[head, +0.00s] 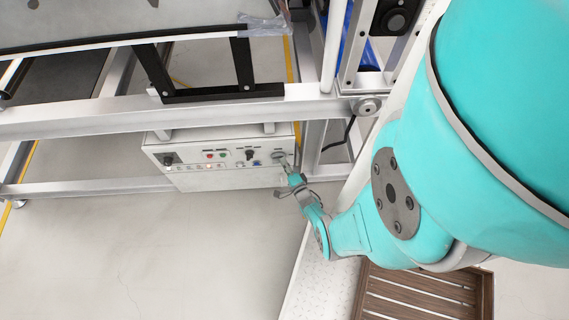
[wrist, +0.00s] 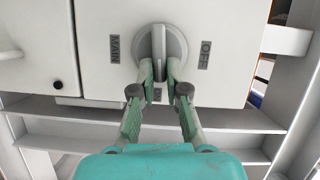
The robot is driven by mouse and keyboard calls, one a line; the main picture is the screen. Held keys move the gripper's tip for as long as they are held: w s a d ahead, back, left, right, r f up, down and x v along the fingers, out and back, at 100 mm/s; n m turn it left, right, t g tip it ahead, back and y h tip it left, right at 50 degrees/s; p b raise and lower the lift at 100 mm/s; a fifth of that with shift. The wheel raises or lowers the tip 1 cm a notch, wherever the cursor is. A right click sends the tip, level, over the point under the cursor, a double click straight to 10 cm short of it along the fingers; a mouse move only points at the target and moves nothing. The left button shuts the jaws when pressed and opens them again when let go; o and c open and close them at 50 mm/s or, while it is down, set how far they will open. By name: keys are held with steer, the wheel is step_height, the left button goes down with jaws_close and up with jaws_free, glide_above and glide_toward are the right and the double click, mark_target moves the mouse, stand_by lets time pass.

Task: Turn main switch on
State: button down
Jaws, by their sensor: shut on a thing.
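The main switch is a round grey rotary knob (wrist: 175,45) on the white control box, with a raised grip bar across it. In the wrist view the bar stands upright. A "MAIN" label (wrist: 115,49) is left of the knob and an "OFF" label (wrist: 205,55) is right of it. My gripper (wrist: 159,68) is shut on the lower part of the bar. In the head view my gripper (head: 287,168) reaches the right end of the box's panel, at the knob (head: 278,155).
The control box (head: 225,180) hangs under a metal frame beam (head: 230,114) and carries other knobs and small coloured buttons (head: 210,156). A frame post stands right of the box. A brown slatted pallet (head: 415,295) lies at the lower right. Floor at the left is clear.

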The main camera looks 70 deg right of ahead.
steer(key=shift+s+f+m, duration=0.1)
steer(key=shift+f+m, duration=0.05)
steer(key=shift+m, duration=0.45)
stand_by(0.3)
steer(key=c, duration=1.2)
jaws_free()
steer(key=shift+r, duration=5)
